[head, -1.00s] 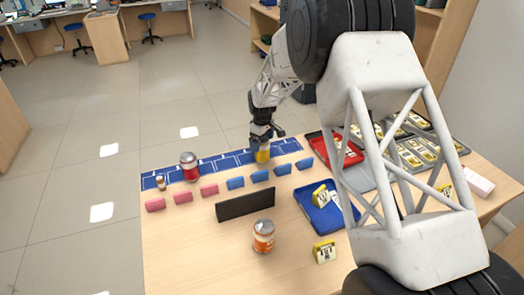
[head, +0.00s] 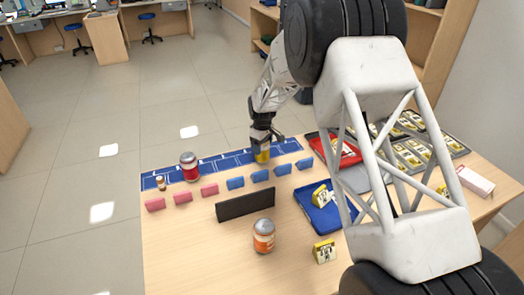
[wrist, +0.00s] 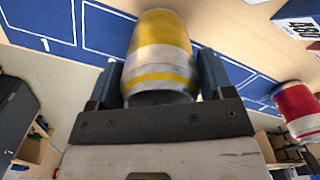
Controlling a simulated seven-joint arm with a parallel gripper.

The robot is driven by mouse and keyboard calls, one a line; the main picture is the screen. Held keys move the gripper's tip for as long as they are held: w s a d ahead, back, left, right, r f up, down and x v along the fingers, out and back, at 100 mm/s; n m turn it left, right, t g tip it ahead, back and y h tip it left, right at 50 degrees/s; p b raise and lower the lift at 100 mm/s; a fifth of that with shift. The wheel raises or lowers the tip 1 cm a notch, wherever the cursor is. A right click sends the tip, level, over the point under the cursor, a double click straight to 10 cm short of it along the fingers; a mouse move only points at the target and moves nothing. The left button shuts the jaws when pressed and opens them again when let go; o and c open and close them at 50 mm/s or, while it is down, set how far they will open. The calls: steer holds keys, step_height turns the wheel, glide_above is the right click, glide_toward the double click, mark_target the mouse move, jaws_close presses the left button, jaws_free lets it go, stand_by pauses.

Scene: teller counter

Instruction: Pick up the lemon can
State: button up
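The lemon can (head: 262,156) is the yellow can on the blue strip at the table's far side. My gripper (head: 263,146) is over it from above and hides its upper part in the head view. In the wrist view the yellow and silver can (wrist: 160,55) sits between my two fingers (wrist: 160,88), one against each side, with no clear gap. The can's end nearest the palm is partly hidden by the gripper. It appears to rest on the strip; any lift is too small to tell.
A red can (head: 189,167) stands left on the blue strip (head: 215,163). Small pink and blue blocks (head: 235,183) line its front. A black panel (head: 245,205), an orange-labelled jar (head: 263,236), a blue tray (head: 322,218) and a red tray (head: 345,158) are nearer or right. The front-left table is clear.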

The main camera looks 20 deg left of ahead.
steer(key=c, duration=0.7)
steer(key=shift+r, duration=0.2)
steer(key=shift+r, duration=4.85)
